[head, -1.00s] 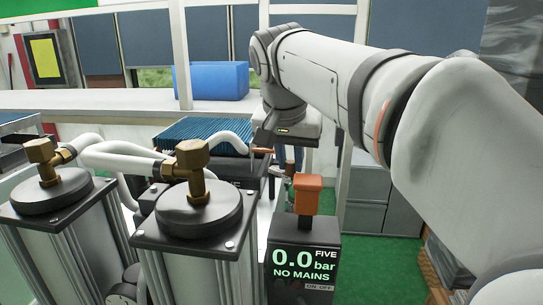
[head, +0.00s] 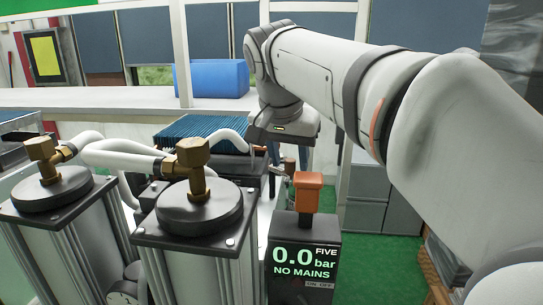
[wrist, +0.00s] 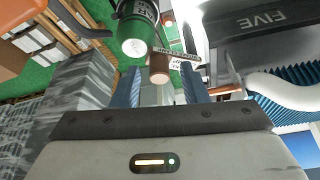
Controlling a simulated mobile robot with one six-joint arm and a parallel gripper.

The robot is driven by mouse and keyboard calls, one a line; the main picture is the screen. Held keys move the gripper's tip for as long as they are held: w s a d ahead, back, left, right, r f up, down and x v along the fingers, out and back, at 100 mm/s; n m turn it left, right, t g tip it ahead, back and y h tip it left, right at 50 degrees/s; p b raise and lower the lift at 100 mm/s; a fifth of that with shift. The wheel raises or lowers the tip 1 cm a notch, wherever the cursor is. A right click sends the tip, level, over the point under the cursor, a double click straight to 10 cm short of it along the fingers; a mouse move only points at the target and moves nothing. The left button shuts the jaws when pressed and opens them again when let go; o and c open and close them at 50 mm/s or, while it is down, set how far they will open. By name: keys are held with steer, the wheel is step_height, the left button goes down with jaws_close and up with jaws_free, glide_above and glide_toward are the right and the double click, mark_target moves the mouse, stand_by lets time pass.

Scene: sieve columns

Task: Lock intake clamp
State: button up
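In the wrist view, my gripper (wrist: 160,86) is open, with a dark finger on each side and a gap between them. A copper-brown rounded end (wrist: 160,68), perhaps the handle of the intake clamp, shows between the fingers without clear contact. A small white label (wrist: 183,58) sits beside it; its text is too small to read surely. A green cylinder with a pale round end (wrist: 134,40) is just left of it. In the head view, my gripper (head: 263,150) points down behind the black unit, its fingers partly hidden; I cannot make out the clamp there.
A black display unit (head: 303,260) reads "0.0 bar NO MAINS" and carries an orange block (head: 307,190). Two columns with brass fittings (head: 194,158) and white hoses (head: 118,150) stand left. A blue ribbed part (head: 200,130) lies behind. Green floor (head: 390,248) is open at right.

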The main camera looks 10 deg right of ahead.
steer(key=shift+r, duration=0.1)
steer(key=v, duration=0.7)
steer(key=shift+r, duration=0.3)
steer(key=shift+s+a, duration=0.1)
steer(key=shift+a, duration=0.05)
